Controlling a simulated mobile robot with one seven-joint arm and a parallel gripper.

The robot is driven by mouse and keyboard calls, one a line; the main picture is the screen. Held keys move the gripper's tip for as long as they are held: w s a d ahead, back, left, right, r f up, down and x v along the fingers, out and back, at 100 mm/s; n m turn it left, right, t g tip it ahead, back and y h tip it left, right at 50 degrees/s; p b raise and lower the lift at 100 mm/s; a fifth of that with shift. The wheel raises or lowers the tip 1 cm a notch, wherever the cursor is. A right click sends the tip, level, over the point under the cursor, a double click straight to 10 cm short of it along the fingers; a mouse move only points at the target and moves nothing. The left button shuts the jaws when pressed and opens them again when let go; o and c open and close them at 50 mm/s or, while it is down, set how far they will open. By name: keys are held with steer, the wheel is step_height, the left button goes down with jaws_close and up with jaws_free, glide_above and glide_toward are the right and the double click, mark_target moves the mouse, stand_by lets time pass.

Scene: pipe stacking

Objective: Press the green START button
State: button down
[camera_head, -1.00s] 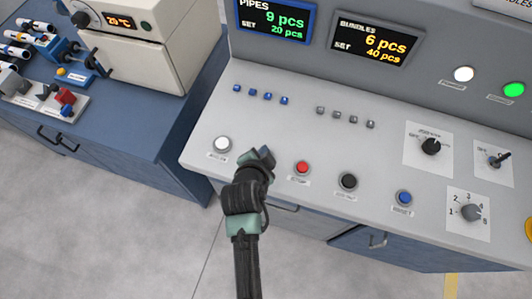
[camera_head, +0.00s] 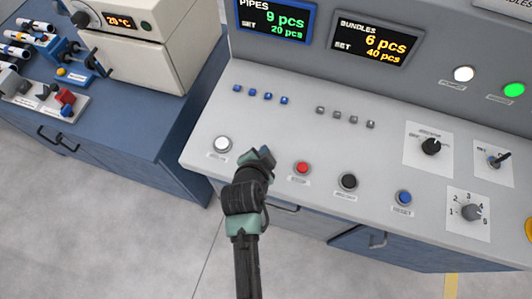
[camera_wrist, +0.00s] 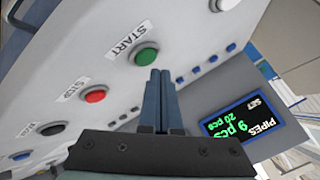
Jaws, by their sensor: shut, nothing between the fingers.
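The green START button (camera_wrist: 146,56) shows in the wrist view, round with a dark rim, beside its white START label (camera_wrist: 129,38). My gripper (camera_wrist: 160,72) is shut and empty, its two blue-grey fingers side by side. In the wrist view the fingertips are right by the button's lower edge; I cannot tell whether they touch it. In the head view my gripper (camera_head: 262,155) is over the front row of the console, between the white and red buttons, and hides the START button.
The console (camera_head: 310,140) also holds a white button (camera_head: 222,144), a red STOP button (camera_head: 302,168), a black button (camera_head: 348,181) and a blue button (camera_head: 404,198). A lit green lamp (camera_head: 513,90) is on the back panel. A blue bench (camera_head: 140,145) stands at left.

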steer(key=shift+f, duration=0.1)
steer(key=shift+f+b, duration=0.3)
steer(key=shift+b, duration=0.05)
steer(key=shift+f+b, duration=0.35)
steer(key=shift+f, duration=0.1)
stand_by(0.5)
steer(key=shift+r, duration=0.1)
steer(key=shift+r+p, duration=0.75)
steer(key=shift+r+p, duration=2.15)
steer(key=shift+r, duration=0.35)
